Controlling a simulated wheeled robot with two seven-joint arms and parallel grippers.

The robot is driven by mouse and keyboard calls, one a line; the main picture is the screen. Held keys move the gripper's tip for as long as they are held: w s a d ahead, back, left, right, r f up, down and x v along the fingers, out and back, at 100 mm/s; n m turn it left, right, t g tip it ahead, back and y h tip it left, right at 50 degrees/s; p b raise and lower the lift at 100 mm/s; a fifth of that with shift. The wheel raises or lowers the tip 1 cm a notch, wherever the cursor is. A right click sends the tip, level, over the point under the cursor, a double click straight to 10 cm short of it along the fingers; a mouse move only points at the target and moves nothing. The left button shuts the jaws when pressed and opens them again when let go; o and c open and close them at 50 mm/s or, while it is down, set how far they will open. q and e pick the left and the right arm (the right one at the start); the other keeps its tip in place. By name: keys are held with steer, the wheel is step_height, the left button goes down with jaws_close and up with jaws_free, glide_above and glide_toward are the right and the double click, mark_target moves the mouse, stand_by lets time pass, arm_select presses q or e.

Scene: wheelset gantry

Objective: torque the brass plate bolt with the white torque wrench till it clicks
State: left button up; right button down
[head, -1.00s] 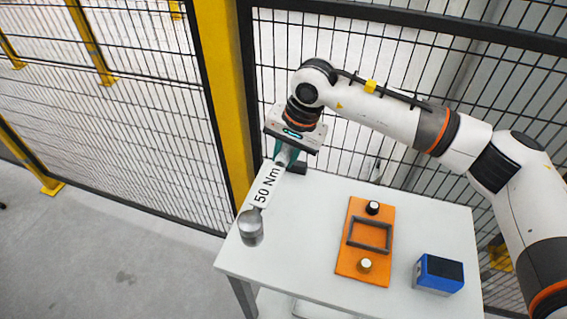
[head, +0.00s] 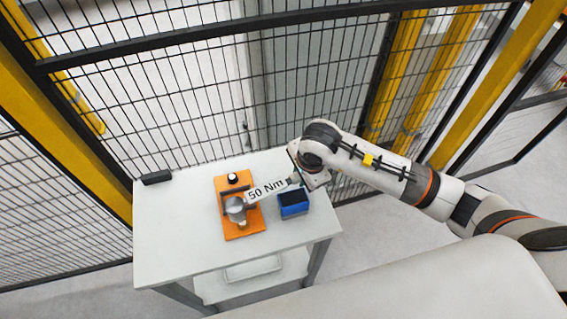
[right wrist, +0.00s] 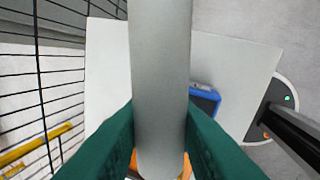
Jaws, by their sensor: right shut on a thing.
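The white torque wrench (head: 267,190), marked "50 Nm", is held in my right gripper (head: 298,179), above the table. The wrench slants down and left from the gripper to its round grey head (head: 236,209), which overlaps the near half of the orange plate (head: 246,232). The brass plate bolt is hidden behind that head, so I cannot tell whether they touch. In the right wrist view the teal fingers (right wrist: 160,125) close on the pale wrench shaft (right wrist: 160,70). My left gripper is out of view.
A blue box (head: 293,204) with a dark top stands right of the plate, close under the wrench. A black block (head: 156,177) lies at the white table's (head: 180,235) back left corner. Mesh fence (head: 200,90) stands behind. The table's left and front areas are clear.

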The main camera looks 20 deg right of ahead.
steer(key=shift+s+d+r, duration=0.15)
steer(key=shift+d, duration=0.15)
steer(key=shift+w+a+f+n+g+y+b, duration=0.3)
steer(key=shift+w+a+f+n+b, duration=0.35)
steer(key=shift+w+a+n+b, duration=1.15)
steer(key=shift+w+a+f+n+g+y+b, duration=0.15)
steer(key=shift+w+a+f+n+y+b, duration=0.2)
steer(key=shift+w+a+f+n+b, duration=1)
steer(key=shift+w+a+n+g+y+b, duration=0.3)
steer(key=shift+w+a+n+b, duration=1.1)
steer(key=shift+w, duration=1.55)
steer(key=shift+d+n+p, duration=0.3)
steer(key=shift+d+n, duration=0.05)
steer(key=shift+b, duration=0.3)
